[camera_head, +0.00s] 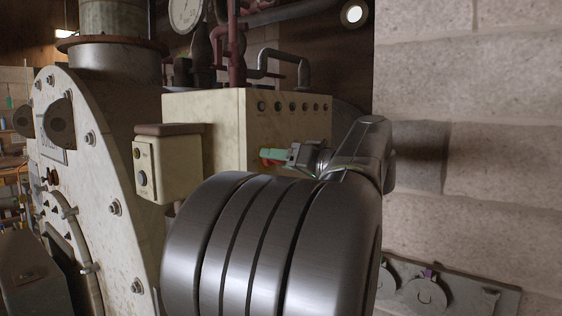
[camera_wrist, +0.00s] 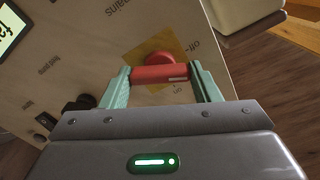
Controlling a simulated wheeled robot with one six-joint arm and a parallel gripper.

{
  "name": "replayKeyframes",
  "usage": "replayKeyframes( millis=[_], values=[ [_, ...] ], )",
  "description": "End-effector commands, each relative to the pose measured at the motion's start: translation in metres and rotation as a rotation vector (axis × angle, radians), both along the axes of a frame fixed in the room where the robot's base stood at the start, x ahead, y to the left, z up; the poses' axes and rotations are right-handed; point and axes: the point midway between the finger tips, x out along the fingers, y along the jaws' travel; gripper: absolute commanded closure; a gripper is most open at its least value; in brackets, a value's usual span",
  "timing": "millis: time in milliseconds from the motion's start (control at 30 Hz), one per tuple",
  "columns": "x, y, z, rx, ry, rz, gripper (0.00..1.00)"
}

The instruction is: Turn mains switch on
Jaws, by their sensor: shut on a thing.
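The mains switch has a red handle (camera_wrist: 160,73) in front of a yellow plate (camera_wrist: 174,52) on the cream control box. The word "mains" is printed on the box above left of it, and "off" to its right. My gripper (camera_wrist: 162,82) is shut on the red handle, with one green finger at each end of the bar. In the head view the cream control box (camera_head: 200,125) is left of centre, and my gripper (camera_head: 272,156) reaches its panel face. My arm hides the lower part of that face there.
A black knob (camera_wrist: 77,104) is left of the switch in the wrist view. A smaller cream box (camera_head: 166,165) with buttons stands in front of the control box. The large round-fronted boiler (camera_head: 110,165) is at left, and a pale block wall (camera_head: 480,130) is close at right.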

Motion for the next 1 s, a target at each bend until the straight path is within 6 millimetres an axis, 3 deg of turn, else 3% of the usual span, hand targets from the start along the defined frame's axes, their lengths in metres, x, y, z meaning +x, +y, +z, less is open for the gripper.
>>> replayKeyframes(
  millis=[1000],
  values=[
    [0.0009,-0.001,0.0027,0.55,0.755,-0.002,0.66]
  ],
)
